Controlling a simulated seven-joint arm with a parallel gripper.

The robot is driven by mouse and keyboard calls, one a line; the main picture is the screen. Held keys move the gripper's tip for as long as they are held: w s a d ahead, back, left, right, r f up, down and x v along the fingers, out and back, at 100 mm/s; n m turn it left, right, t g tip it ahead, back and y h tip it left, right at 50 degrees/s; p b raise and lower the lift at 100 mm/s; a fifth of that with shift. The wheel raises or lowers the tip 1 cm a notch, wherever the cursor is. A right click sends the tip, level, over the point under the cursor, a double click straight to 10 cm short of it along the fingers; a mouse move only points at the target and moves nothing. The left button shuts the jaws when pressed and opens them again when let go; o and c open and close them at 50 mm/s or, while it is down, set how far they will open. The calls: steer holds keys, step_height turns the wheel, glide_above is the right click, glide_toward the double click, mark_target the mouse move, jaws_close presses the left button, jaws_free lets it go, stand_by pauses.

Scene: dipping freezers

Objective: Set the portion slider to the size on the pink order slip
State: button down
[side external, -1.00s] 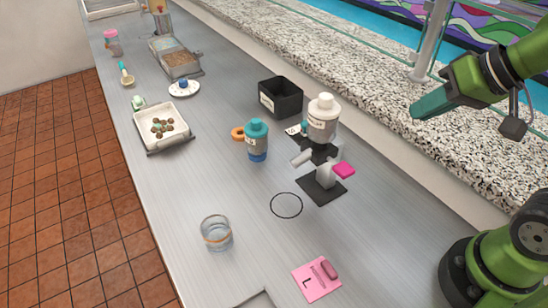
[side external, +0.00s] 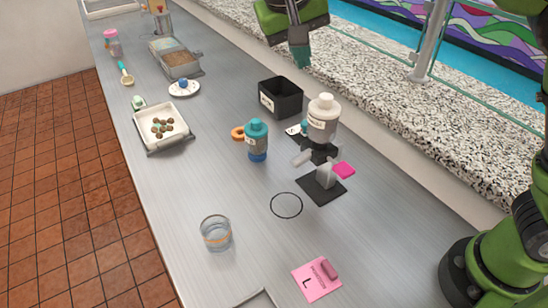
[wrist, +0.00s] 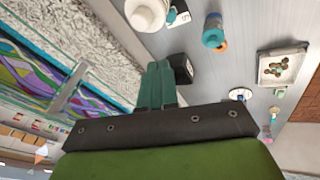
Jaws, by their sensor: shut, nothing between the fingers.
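The pink order slip (side external: 308,284) lies at the front of the counter and reads L. The dispenser has a white bottle (side external: 323,118) on a dark stand with a pink lever (side external: 344,170). Behind it, a small teal knob (side external: 304,126) sits by a white label (side external: 292,130), apparently the slider; the bottle partly hides it. In the wrist view, the label (wrist: 184,18) shows a letter that looks like S, with the teal knob (wrist: 171,15) at its edge. My gripper (side external: 304,62) is shut and empty, high above the counter behind the black bin; its teal fingers (wrist: 157,72) are together in the wrist view.
The black bin (side external: 268,104) stands behind the dispenser. A teal-capped bottle (side external: 257,146) and an orange ring (side external: 237,133) are to its left. A glass (side external: 215,246) stands near the front. A stone ledge (side external: 400,110) runs along the right. The counter around the black circle is clear.

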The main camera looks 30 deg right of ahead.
steer(key=a+f+h, duration=0.2)
steer(key=a+f, duration=0.1)
steer(key=a, duration=0.6)
steer(key=shift+m+t, duration=0.4)
steer(key=x, duration=0.5)
steer(key=s+x, duration=0.1)
steer(key=x, duration=0.9)
steer(key=shift+s+d+f, duration=0.1)
steer(key=shift+s+f, duration=0.2)
steer(key=shift+f, duration=0.15)
steer(key=shift+s+d, duration=0.15)
steer(key=shift+d, duration=0.3)
